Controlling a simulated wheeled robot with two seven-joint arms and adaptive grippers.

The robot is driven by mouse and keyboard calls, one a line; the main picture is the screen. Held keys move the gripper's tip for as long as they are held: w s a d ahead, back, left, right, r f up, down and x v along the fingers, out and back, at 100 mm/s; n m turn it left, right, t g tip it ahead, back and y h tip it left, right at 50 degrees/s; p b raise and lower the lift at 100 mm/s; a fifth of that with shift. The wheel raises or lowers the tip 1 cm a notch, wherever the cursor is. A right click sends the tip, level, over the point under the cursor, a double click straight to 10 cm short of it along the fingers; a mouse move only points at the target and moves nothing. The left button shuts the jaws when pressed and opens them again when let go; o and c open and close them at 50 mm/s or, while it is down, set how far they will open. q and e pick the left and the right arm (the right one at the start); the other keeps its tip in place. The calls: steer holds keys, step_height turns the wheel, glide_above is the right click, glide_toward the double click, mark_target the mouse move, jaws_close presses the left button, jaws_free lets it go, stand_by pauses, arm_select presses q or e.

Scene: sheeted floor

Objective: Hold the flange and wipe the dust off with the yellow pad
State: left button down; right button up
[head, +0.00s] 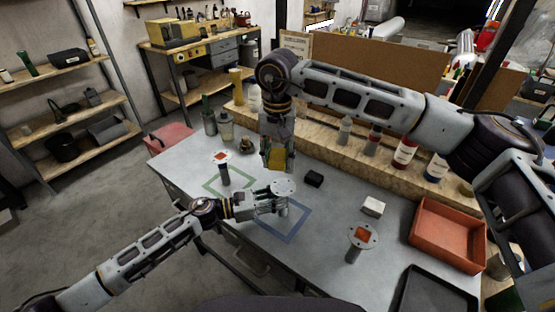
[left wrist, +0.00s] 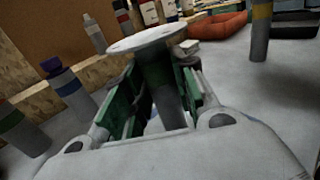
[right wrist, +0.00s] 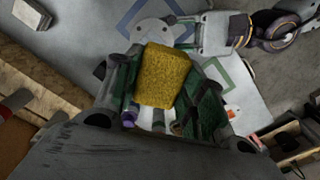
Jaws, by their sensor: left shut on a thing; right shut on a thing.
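My left gripper (head: 270,204) is shut on the stem of a grey flange (head: 284,187), holding it upright, disc up, over the blue square outline. The left wrist view shows its round disc (left wrist: 147,40) above the green finger pads; its top face is seen edge-on there. My right gripper (head: 276,150) points down, shut on the yellow pad (head: 277,159). The pad (right wrist: 163,75) is just above and behind the flange disc (right wrist: 152,32); I cannot tell whether they touch. Two other flanges with orange-red patches on top stand at left (head: 221,157) and right (head: 362,236).
The grey table (head: 325,225) bears a green square outline (head: 210,184) and a blue one (head: 294,230). A black block (head: 314,179), a white block (head: 373,206), an orange bin (head: 447,238) and a black tray (head: 437,292) lie to the right. Bottles line the back ledge.

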stand_by(0.4)
arm_select(q)
steer(key=c, duration=1.1)
jaws_free()
steer(key=shift+a, duration=0.15)
steer(key=shift+v, duration=5.85)
steer(key=shift+s, duration=0.1)
